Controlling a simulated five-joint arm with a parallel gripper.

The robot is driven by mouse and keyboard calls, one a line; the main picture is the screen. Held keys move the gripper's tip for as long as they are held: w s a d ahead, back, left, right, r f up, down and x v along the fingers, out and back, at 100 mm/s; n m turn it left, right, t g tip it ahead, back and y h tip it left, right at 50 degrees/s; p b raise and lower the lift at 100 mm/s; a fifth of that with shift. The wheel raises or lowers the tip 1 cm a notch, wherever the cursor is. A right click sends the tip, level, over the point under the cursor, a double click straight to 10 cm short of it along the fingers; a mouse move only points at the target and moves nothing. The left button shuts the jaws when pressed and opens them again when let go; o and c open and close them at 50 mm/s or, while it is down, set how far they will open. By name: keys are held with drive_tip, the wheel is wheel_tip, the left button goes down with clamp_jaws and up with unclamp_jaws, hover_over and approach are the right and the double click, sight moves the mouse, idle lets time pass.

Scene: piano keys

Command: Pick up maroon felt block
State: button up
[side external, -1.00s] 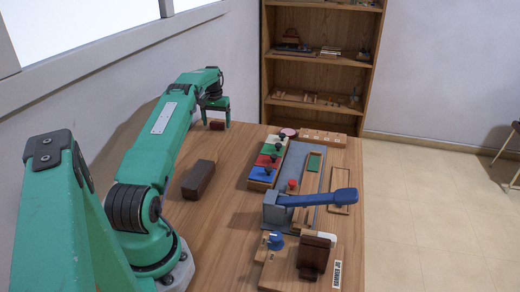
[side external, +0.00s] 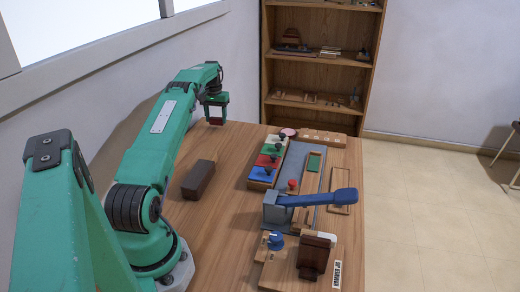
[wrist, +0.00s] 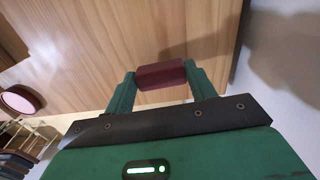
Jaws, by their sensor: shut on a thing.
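The maroon felt block (wrist: 161,75) is held between the two green fingers of my gripper (wrist: 159,82) in the wrist view. One finger presses on each end of the block. In the side external view my gripper (side external: 216,117) hangs over the far left part of the table. The block (side external: 216,121) shows there as a small dark red patch at the fingertips. It appears raised above the tabletop, with wood visible beyond it in the wrist view.
A dark brown block (side external: 198,180) lies on the table (side external: 215,235) nearer my base. Coloured knobbed blocks (side external: 267,163), a grey board (side external: 293,168) and a blue-handled lever (side external: 318,198) stand to the right. A wall borders the left side.

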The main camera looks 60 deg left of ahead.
drive_tip(key=shift+r, duration=0.9)
drive_tip(key=shift+w+d+r, duration=0.15)
drive_tip(key=shift+d+r, duration=0.1)
drive_tip(key=shift+r, duration=0.1)
drive_tip(key=w+d+r, duration=0.4)
drive_tip(key=d+r, duration=0.2)
drive_tip(key=d, duration=0.4)
drive_tip(key=shift+w+r, duration=0.25)
drive_tip(key=shift+d, duration=0.1)
